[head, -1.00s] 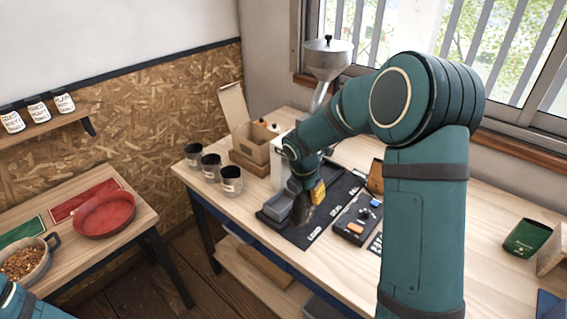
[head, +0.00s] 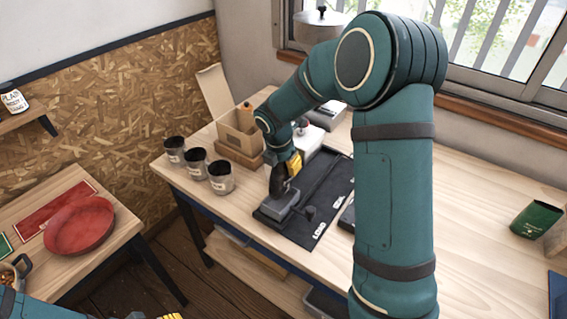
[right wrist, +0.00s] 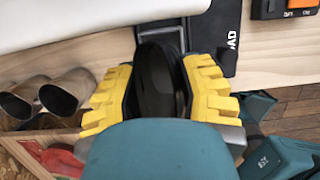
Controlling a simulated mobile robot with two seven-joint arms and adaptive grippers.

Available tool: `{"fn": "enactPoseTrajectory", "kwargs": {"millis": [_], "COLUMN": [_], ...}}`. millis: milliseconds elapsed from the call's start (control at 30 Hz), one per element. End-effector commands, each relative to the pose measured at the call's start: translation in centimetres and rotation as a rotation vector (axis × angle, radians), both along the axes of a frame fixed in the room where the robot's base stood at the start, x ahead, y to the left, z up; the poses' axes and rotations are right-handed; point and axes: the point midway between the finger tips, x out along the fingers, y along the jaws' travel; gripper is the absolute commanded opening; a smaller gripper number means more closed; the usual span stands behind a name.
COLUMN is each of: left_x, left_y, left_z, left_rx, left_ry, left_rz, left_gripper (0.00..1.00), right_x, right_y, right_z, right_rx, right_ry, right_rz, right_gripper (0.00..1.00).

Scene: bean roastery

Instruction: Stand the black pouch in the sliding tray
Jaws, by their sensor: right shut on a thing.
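The black pouch (head: 279,181) is upright in my right gripper (head: 292,168), whose yellow fingers are shut on it. The grey sliding tray (head: 274,209) lies at the near left end of the black mat marked LOAD. The pouch's lower end is over or in the tray; I cannot tell whether it touches the bottom. In the right wrist view the pouch (right wrist: 157,82) is between the two yellow fingers (right wrist: 158,100), with part of the tray behind it. My left gripper (head: 160,316) barely shows at the bottom edge, its jaws mostly cut off.
The black mat (head: 322,212) lies under the tray, with a white machine (head: 303,143) behind. A green pouch (head: 537,218) stands far right. The right tabletop is largely clear.

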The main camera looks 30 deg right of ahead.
Motion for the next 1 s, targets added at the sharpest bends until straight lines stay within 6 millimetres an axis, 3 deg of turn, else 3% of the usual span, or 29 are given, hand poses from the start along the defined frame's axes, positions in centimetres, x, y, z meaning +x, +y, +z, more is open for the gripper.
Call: {"fn": "enactPoseTrajectory", "kwargs": {"millis": [500,1000], "left_x": [-0.3,-0.4], "left_y": [-0.1,-0.2], "left_z": [-2.9,-3.0], "left_rx": [0.001,0.001], "left_ry": [0.008,0.009], "left_rz": [-0.006,-0.007], "left_gripper": [0.51,0.51], "right_x": [0.0,0.0], "right_y": [0.0,0.0], "right_z": [-4.3,-4.6], "right_rx": [0.000,0.000], "right_ry": [0.001,0.000], "right_rz": [-0.001,0.000], "right_gripper": [0.22,0.22]}}
